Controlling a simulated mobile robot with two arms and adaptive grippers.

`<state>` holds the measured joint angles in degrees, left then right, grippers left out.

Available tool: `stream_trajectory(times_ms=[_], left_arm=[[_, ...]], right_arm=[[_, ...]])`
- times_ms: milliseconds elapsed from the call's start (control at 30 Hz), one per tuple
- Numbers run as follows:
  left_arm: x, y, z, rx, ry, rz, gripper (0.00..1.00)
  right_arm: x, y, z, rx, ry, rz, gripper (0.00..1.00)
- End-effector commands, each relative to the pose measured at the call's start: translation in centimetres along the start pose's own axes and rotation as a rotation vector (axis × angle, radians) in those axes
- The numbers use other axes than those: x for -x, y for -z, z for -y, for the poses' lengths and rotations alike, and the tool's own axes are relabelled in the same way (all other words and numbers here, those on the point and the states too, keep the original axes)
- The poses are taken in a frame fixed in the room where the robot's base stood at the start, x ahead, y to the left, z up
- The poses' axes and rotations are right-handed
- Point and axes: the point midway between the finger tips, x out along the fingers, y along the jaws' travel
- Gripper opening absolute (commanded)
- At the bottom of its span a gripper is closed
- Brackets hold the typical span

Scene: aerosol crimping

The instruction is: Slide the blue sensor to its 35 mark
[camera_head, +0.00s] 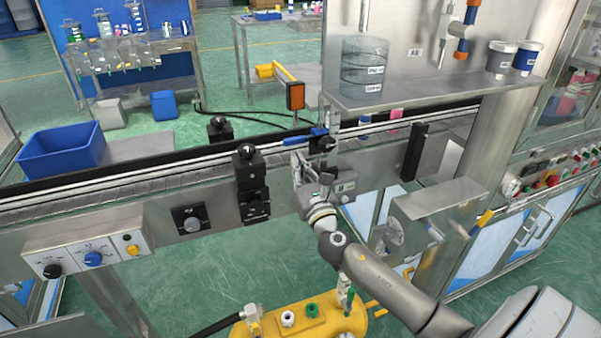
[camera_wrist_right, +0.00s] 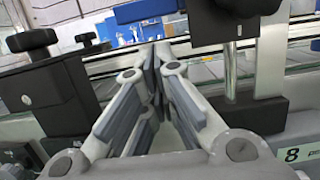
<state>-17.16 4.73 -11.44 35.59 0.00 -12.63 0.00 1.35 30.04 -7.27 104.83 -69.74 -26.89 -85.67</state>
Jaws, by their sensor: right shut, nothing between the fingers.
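The blue sensor (camera_head: 319,131) shows as a small blue piece on the conveyor rail, by a black clamp knob (camera_head: 325,144). A blue block, likely the same sensor, is cut off by the top edge of the right wrist view (camera_wrist_right: 145,11). My right gripper (camera_head: 298,160) is just in front of the rail, a little left of and below the sensor. In the right wrist view its fingers (camera_wrist_right: 157,55) are closed together and empty, pointing toward the rail below the blue block. I cannot read a scale or a 35 mark. My left gripper is not in view.
Black clamp blocks (camera_head: 248,165) stand on the rail to the left, and a black upright bar (camera_head: 413,152) to the right. The conveyor (camera_head: 120,185) runs behind my gripper. A steel shelf (camera_head: 430,88) overhangs on the right. A yellow tank (camera_head: 300,322) lies below.

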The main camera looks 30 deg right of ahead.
Motion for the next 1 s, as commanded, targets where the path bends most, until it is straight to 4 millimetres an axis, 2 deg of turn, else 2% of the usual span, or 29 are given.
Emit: stream_trajectory(times_ms=[33, 133, 567, 800, 1000], left_arm=[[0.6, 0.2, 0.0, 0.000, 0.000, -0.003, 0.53], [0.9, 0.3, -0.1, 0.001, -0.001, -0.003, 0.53], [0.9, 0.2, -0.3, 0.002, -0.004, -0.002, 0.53], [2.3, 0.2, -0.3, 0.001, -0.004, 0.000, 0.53], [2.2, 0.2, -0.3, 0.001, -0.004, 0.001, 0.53]], right_arm=[[-0.2, -0.8, 0.0, -0.001, 0.000, 0.000, 0.00], [-0.3, -1.3, 0.0, 0.000, 0.000, 0.001, 0.00], [-0.3, -1.4, 0.0, 0.000, 0.000, 0.000, 0.00], [-0.6, -2.6, 0.0, 0.000, 0.000, 0.000, 0.00], [-0.6, -2.6, 0.0, 0.000, 0.000, 0.002, 0.00]])
